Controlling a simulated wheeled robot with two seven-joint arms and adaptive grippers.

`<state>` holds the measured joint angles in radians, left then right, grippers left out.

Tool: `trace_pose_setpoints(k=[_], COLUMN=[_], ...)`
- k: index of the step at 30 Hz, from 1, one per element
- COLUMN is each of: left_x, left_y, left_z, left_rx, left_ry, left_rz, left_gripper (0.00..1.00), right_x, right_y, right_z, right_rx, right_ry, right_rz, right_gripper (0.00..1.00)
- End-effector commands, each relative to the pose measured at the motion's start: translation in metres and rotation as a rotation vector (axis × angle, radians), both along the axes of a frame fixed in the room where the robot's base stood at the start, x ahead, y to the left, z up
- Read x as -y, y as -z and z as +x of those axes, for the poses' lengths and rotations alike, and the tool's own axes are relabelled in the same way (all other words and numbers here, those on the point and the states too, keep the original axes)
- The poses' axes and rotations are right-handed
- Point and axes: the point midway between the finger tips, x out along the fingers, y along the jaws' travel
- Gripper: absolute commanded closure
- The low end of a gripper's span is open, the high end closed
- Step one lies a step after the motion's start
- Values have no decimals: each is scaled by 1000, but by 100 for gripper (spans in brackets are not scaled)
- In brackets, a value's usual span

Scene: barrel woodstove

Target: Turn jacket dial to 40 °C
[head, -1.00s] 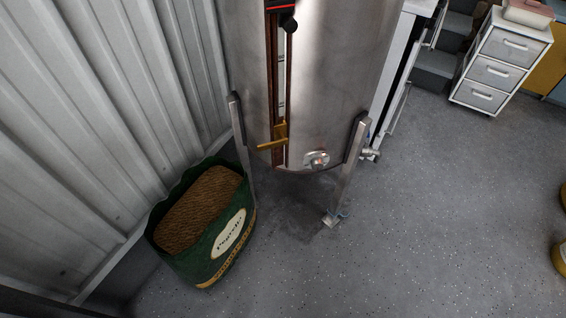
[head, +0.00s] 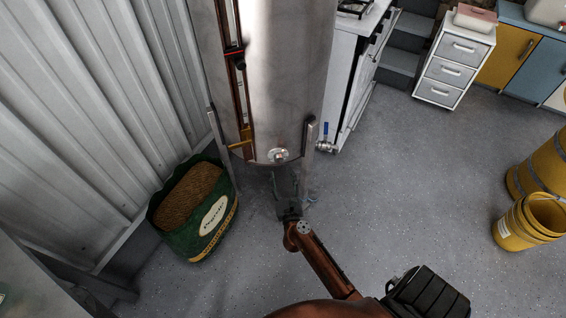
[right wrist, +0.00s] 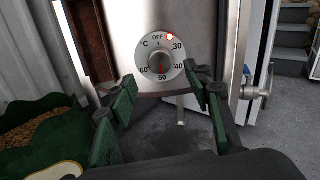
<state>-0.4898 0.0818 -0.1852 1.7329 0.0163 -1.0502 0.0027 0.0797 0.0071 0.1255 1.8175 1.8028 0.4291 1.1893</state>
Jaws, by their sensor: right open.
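The jacket dial (head: 278,155) is a round pale plate with a knob, low on the front of the steel tank (head: 280,85). In the right wrist view the dial (right wrist: 158,63) shows OFF at the top and 30, 40, 50 and 60 clockwise round it. A small red mark on the knob's lower part points roughly towards 50. A red-ringed spot sits near the top right of the plate. My right gripper (right wrist: 165,98) is open and empty, its green-padded fingers apart, below and in front of the dial. In the head view my right gripper (head: 289,194) is just under the tank. My left gripper is out of view.
A green sack of grain (head: 195,205) stands left of the tank by the corrugated wall. A tank leg (head: 306,150) and a blue-handled valve (head: 325,143) are right of the dial. Yellow buckets (head: 530,217) stand far right. The grey floor between is clear.

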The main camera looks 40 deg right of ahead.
Motion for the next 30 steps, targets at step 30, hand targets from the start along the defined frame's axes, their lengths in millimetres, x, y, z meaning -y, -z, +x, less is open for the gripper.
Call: trace_pose_setpoints(k=[30], left_x=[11], left_y=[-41], left_z=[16], left_rx=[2], left_ry=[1], left_rz=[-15], left_gripper=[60], right_x=[34], right_y=[1], right_z=[59], right_rx=[-4], right_ry=[-2], right_rz=[-7], right_gripper=[67])
